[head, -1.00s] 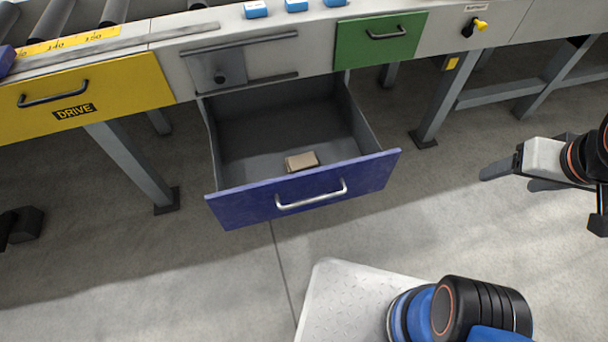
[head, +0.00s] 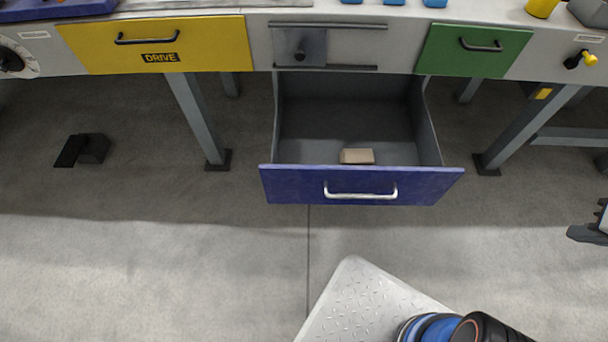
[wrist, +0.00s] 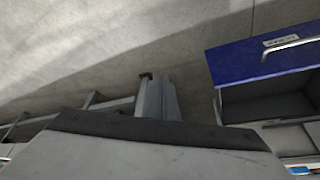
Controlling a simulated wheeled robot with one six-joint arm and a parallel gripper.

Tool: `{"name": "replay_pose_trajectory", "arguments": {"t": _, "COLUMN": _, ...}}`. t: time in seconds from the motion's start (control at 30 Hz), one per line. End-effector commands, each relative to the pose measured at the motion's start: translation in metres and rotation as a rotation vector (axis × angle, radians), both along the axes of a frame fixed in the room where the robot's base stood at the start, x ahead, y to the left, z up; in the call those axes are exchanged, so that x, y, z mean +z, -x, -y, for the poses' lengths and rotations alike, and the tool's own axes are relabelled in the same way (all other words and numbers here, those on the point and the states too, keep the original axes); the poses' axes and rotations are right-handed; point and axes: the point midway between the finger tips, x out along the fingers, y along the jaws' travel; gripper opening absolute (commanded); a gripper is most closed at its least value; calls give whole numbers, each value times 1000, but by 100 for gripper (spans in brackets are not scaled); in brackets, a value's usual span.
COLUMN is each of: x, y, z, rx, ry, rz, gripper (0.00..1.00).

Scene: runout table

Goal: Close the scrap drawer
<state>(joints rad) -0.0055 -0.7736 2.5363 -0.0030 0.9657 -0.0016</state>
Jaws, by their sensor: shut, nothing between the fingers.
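The scrap drawer with a blue front (head: 290,185) stands pulled out below the table in the head view. It has a silver bar handle (head: 360,190) and a small tan block (head: 357,156) lies inside near the front. The drawer's blue front (wrist: 240,65) also shows at the right of the wrist view. My gripper (head: 584,235) is at the right edge of the head view, partly cut off, well apart from the drawer. It is shut and holds nothing.
A yellow drawer (head: 205,45) marked DRIVE and a green drawer (head: 475,52) are shut in the table front. A black foot pedal (head: 85,149) is on the floor at left. Table legs (head: 197,110) stand on both sides of the open drawer.

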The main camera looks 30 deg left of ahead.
Motion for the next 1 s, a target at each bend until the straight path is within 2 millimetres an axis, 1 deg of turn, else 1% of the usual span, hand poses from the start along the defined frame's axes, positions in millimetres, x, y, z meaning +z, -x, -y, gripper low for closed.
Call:
{"name": "replay_pose_trajectory", "arguments": {"t": 0.17, "x": -2, "y": -5, "z": -8, "rx": 92, "ry": 40, "rz": -19, "gripper": 0}}
{"name": "replay_pose_trajectory", "arguments": {"t": 0.47, "x": -7, "y": -23, "z": -37, "rx": 416, "ry": 192, "rz": -64, "gripper": 0}}
{"name": "replay_pose_trajectory", "arguments": {"t": 0.77, "x": -12, "y": -38, "z": -75, "rx": 752, "ry": 356, "rz": -90, "gripper": 0}}
{"name": "replay_pose_trajectory", "arguments": {"t": 1.0, "x": -16, "y": -45, "z": -112, "rx": 1021, "ry": 492, "rz": -96, "gripper": 0}}
